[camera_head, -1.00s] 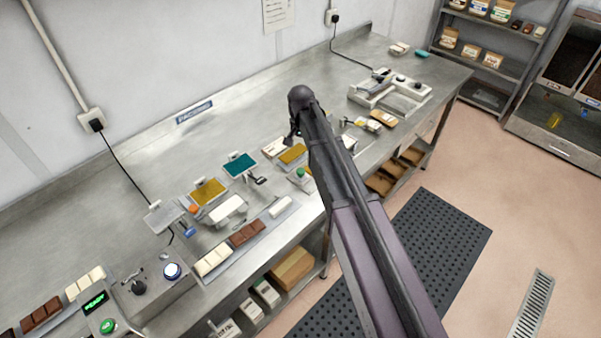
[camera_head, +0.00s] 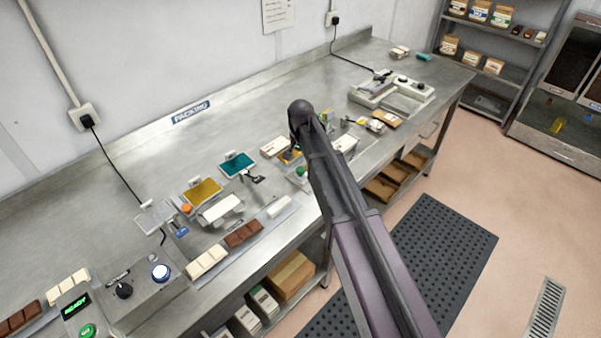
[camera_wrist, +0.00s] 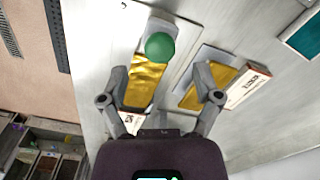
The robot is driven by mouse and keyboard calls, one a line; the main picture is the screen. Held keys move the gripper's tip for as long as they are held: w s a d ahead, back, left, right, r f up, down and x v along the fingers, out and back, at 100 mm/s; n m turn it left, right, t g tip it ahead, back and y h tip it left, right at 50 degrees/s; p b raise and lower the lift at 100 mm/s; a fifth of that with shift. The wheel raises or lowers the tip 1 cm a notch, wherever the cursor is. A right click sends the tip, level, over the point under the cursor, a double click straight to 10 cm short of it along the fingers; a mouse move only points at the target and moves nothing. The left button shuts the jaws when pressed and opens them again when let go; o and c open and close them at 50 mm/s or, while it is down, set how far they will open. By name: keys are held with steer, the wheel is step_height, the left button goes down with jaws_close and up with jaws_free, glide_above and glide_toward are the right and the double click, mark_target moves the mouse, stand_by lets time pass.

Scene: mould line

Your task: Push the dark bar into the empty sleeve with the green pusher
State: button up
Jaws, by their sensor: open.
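The green pusher's round knob (camera_wrist: 160,46) is in the wrist view, above and between my open fingers. It also shows in the head view (camera_head: 302,172) beside my arm. My gripper (camera_wrist: 160,80) is open and empty, over the bench. A gold sleeve-like piece (camera_wrist: 146,82) lies just below the knob, between the fingers; I cannot tell whether it is empty. A second gold piece (camera_wrist: 208,84) lies on a grey plate by the right finger. In the head view a dark bar (camera_head: 243,234) lies on the strip along the bench's front edge. My arm hides part of the station.
A white printed box (camera_wrist: 246,88) lies right of the second gold piece. Ochre (camera_head: 202,190) and teal (camera_head: 238,164) panels stand along the bench. A pale bar (camera_head: 207,262) and white block (camera_head: 279,206) flank the dark bar.

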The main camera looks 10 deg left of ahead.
mark_target(301, 168)
steer(key=shift+f+b, duration=1.6)
steer(key=shift+f, duration=0.25)
jaws_close()
